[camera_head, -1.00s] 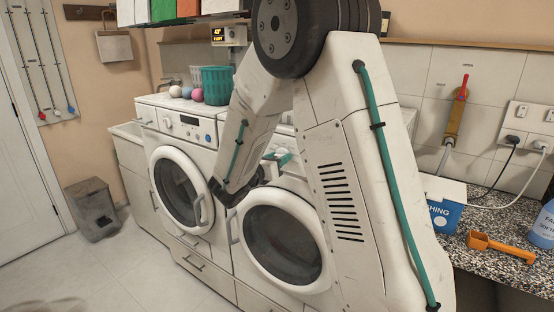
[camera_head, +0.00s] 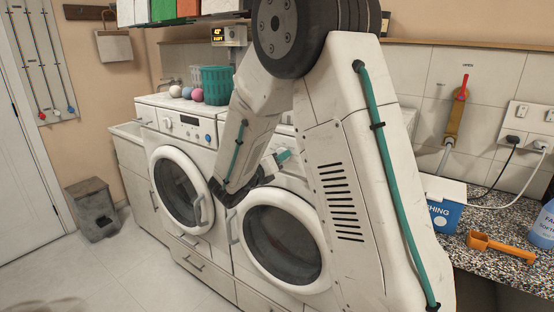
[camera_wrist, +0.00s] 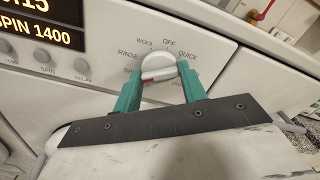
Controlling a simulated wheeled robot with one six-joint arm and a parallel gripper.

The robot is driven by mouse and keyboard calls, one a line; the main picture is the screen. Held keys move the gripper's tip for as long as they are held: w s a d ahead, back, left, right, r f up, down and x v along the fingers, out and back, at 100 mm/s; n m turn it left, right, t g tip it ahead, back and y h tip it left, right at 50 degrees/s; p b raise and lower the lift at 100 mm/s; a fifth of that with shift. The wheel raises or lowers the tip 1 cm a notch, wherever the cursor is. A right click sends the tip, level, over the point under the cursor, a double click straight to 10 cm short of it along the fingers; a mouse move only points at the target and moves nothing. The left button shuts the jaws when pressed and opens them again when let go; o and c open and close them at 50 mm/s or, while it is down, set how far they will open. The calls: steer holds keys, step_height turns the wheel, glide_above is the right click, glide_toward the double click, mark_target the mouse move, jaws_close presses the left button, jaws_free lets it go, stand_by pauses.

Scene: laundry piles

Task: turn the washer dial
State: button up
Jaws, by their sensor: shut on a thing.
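The washer dial (camera_wrist: 159,64) is a round white knob with a red mark along its lower side, in the wrist view. Labels WOOL, OFF, QUICK and RINSE stand around it; lower labels are partly covered. My gripper (camera_wrist: 160,75) is shut on the dial, one teal fingertip at each side. In the head view my gripper (camera_head: 284,155) reaches the front of the right-hand washer (camera_head: 237,262), and the dial is hidden behind my arm.
A lit display (camera_wrist: 40,25) reading SPIN 1400 and small buttons (camera_wrist: 45,58) lie left of the dial. Another washer (camera_head: 170,150) stands to the left. A red-handled lever (camera_wrist: 262,12) shows at the upper right. A counter at right holds an orange scoop (camera_head: 500,247).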

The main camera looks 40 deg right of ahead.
steer(key=shift+f, duration=0.1)
steer(key=o, duration=1)
steer(key=shift+c, duration=0.2)
steer(key=v, duration=0.8)
